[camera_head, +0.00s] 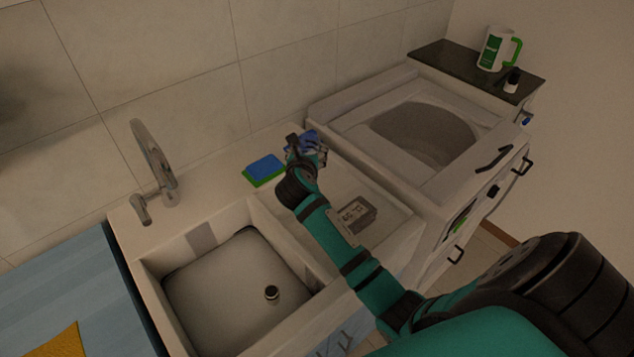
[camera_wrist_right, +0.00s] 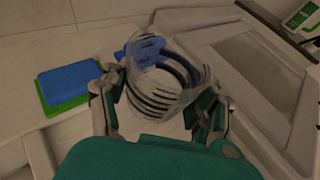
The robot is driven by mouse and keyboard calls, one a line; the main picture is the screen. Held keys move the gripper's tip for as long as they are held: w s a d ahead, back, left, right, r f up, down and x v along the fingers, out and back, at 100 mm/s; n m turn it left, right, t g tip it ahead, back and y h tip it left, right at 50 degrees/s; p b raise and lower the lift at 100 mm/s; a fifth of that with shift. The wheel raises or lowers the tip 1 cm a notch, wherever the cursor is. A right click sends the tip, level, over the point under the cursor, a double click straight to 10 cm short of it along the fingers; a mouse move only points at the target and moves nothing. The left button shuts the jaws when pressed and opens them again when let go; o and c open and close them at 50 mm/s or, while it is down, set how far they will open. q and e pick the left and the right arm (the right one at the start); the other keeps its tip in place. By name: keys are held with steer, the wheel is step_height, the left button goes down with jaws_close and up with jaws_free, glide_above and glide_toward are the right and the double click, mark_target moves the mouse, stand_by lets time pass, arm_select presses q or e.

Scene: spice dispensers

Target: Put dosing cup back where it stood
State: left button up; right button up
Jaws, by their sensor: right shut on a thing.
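My right gripper (camera_head: 305,152) is over the back right of the sink counter, near the washing machine. In the right wrist view (camera_wrist_right: 164,88) its two fingers are shut on a see-through cup with dark bands, which I take as the dosing cup (camera_wrist_right: 165,92). The cup is held between the fingers; whether it touches the counter I cannot tell. A blue patch shows at its far side. In the head view the cup is mostly hidden by the gripper. My left gripper is not in view.
A blue and green sponge (camera_head: 265,168) lies left of the gripper. A grey box-like thing (camera_head: 352,215) lies on the counter. The sink basin (camera_head: 225,300) is at left, below the tap (camera_head: 152,165). The washing machine (camera_head: 455,185) stands right. A white and green jug (camera_head: 493,50) and small dark bottle (camera_head: 511,82) stand on the dark top.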

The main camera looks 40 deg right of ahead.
step_height(320, 180, down, 5)
steer(key=shift+s+d+r, duration=0.1)
steer(key=shift+f, duration=0.8)
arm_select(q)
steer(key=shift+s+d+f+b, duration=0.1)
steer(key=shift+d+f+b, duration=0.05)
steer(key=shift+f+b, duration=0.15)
arm_select(e)
steer(key=shift+f, duration=1.6)
steer(key=shift+f, duration=0.1)
steer(key=o, duration=1.4)
steer(key=shift+c, duration=0.2)
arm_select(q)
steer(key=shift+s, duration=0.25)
arm_select(e)
steer(key=v, duration=1.2)
